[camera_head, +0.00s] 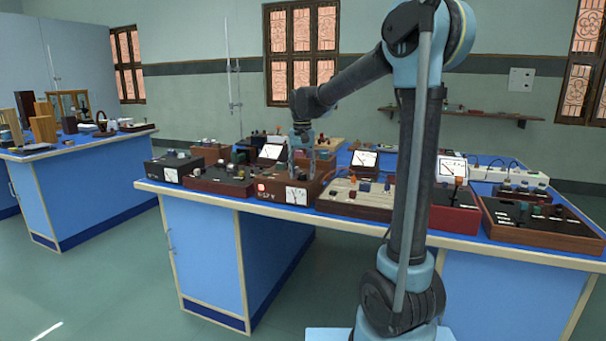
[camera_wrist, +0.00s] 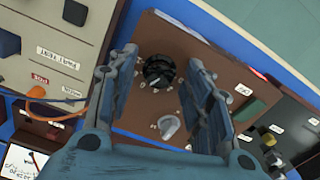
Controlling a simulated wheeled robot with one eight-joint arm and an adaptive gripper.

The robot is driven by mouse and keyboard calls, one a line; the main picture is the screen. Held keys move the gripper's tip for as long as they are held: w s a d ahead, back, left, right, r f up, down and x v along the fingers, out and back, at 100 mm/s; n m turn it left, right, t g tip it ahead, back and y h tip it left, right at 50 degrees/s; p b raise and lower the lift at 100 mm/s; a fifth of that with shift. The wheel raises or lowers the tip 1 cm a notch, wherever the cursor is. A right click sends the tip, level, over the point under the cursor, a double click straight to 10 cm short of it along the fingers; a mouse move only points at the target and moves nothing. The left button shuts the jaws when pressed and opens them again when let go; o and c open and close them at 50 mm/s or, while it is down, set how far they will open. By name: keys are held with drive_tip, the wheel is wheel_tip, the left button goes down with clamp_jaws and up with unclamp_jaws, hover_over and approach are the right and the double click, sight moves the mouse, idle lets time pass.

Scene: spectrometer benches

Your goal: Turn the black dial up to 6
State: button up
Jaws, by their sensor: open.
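In the wrist view a round black dial (camera_wrist: 159,70) sits on the brown top panel (camera_wrist: 150,38) of an instrument box. Small white marks lie around the dial, too small to read. My gripper (camera_wrist: 165,75) is open, with one finger on each side of the dial and a gap to both. I cannot tell how far above the panel the fingertips are.
A grey pointer knob (camera_wrist: 169,126) stands on the same panel, near my right finger. A beige board (camera_wrist: 62,35) with an orange wire lies to the left in the wrist view. Other instrument boxes crowd the blue bench (camera_head: 205,194) on both sides.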

drive_tip(key=shift+f, duration=0.15)
drive_tip(key=shift+c, duration=0.2)
drive_tip(key=c, duration=1)
drive_tip(key=shift+n, duration=0.6)
